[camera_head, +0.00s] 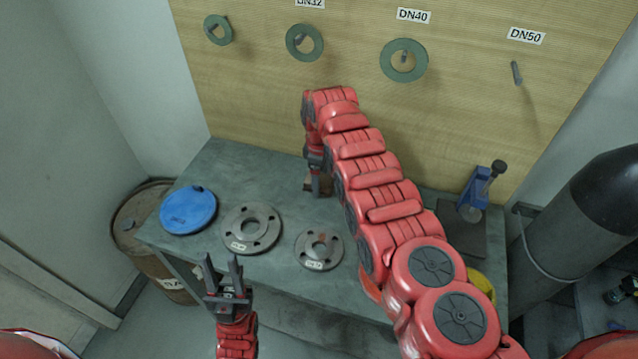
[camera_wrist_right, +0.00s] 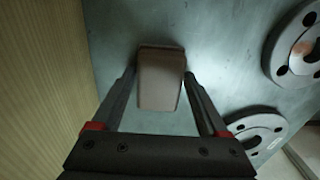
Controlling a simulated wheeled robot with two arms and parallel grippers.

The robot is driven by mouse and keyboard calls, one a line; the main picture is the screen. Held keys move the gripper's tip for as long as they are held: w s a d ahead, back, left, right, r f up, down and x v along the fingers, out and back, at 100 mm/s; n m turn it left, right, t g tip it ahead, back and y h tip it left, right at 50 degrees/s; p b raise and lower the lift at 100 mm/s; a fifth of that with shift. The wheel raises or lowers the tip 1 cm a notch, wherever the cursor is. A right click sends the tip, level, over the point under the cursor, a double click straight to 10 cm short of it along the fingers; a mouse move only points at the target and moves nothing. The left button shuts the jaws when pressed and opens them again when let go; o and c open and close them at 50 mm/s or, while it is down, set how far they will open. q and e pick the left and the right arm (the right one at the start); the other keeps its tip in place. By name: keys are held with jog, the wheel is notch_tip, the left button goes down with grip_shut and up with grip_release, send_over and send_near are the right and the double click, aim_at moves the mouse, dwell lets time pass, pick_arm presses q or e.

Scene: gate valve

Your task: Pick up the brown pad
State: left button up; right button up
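The brown pad (camera_wrist_right: 160,80) lies on the grey-green workbench (camera_head: 275,185) in the right wrist view, centred ahead of my right gripper (camera_wrist_right: 160,72). The fingers stand apart, one on each side of the pad, with narrow gaps at the tips. Whether the tips are level with the pad or above it I cannot tell. In the head view the right gripper (camera_head: 317,188) points down at the back of the bench, and only a small brown part of the pad (camera_head: 308,185) shows beside it. My left gripper (camera_head: 222,272) is open and empty in front of the bench.
A blue disc (camera_head: 188,210) and two steel flanges (camera_head: 251,229) (camera_head: 319,249) lie left and front on the bench. A blue-handled tool (camera_head: 474,196) stands at right. The board (camera_head: 300,80) with green rings rises close behind. A rusty barrel (camera_head: 140,225) stands left.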

jog(key=c, duration=0.9)
jog(key=shift+c, duration=0.2)
jog(key=shift+r, duration=0.85)
jog(key=shift+w+r+b, duration=0.15)
jog(key=shift+r+b, duration=0.55)
jog(key=shift+b, duration=0.15)
jog(key=s+p, duration=0.1)
jog(key=p, duration=0.2)
jog(key=s+r+p, duration=0.1)
jog(key=p, duration=0.2)
jog(key=shift+s+a+r+p, duration=0.15)
jog(key=shift+s+p, duration=0.15)
jog(key=shift+p, duration=0.05)
jog(key=s+p, duration=0.1)
jog(key=s, duration=0.1)
jog(key=s+a+p, duration=0.1)
jog(key=s+p, duration=0.1)
jog(key=s, duration=0.1)
jog(key=s+a+p, duration=0.1)
jog(key=s, duration=0.2)
jog(key=shift+s+r+p, duration=0.1)
jog(key=shift+r+p, duration=0.1)
jog(key=shift+p, duration=0.1)
jog(key=s, duration=0.1)
jog(key=s+a, duration=0.1)
jog(key=s, duration=0.1)
jog(key=shift+s, duration=0.3)
jog(key=shift+s+p, duration=0.3)
jog(key=shift+s, duration=0.5)
